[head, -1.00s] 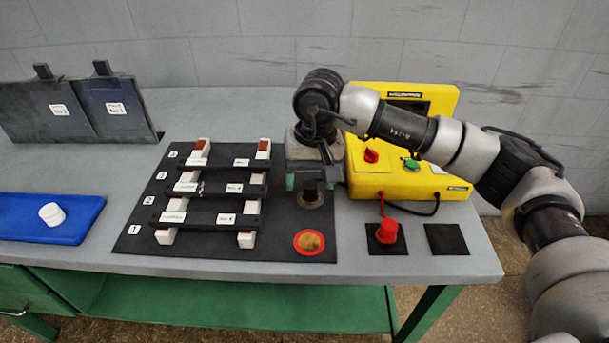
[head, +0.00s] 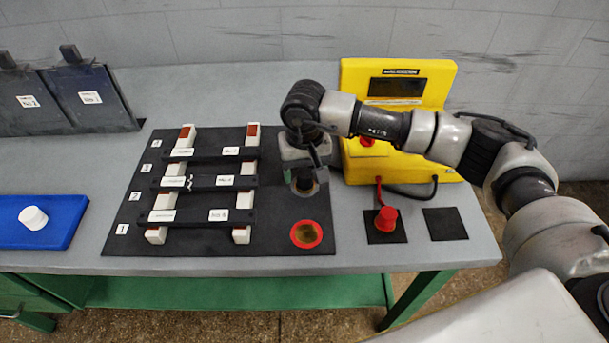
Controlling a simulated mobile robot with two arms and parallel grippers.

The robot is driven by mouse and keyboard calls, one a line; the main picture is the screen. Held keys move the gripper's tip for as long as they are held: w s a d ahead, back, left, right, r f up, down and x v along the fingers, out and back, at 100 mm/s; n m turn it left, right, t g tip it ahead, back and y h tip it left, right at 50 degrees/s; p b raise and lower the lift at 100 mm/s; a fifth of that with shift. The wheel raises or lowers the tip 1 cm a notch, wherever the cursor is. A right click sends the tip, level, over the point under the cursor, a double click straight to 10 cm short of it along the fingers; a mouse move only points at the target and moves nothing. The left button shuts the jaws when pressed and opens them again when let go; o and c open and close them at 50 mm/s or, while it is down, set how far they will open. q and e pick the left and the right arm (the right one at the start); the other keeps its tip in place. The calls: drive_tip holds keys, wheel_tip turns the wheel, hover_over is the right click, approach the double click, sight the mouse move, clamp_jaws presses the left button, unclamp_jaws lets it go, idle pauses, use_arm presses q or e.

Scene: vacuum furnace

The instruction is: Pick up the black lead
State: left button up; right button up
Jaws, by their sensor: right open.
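The black lead (head: 305,184) stands upright on a round spot on the black mat, in the head view. Its top is partly hidden by my right gripper (head: 303,170). My right gripper is open and points down at the lead from above. Whether the fingers touch the lead cannot be told. My left gripper is not in view.
The red lead (head: 386,219) stands on a black square, with an empty black square (head: 445,224) beside it. A yellow meter box (head: 426,165) stands behind. A red-ringed disc (head: 307,235) lies in front. Black bars on white blocks (head: 205,182) are at left.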

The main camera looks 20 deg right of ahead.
wheel_tip(320, 180, down, 2)
drive_tip(key=shift+f, duration=0.15)
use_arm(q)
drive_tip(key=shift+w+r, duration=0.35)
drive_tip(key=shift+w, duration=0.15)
use_arm(e)
drive_tip(key=shift+c, duration=1.2)
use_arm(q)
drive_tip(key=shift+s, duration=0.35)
use_arm(e)
drive_tip(key=c, duration=0.7)
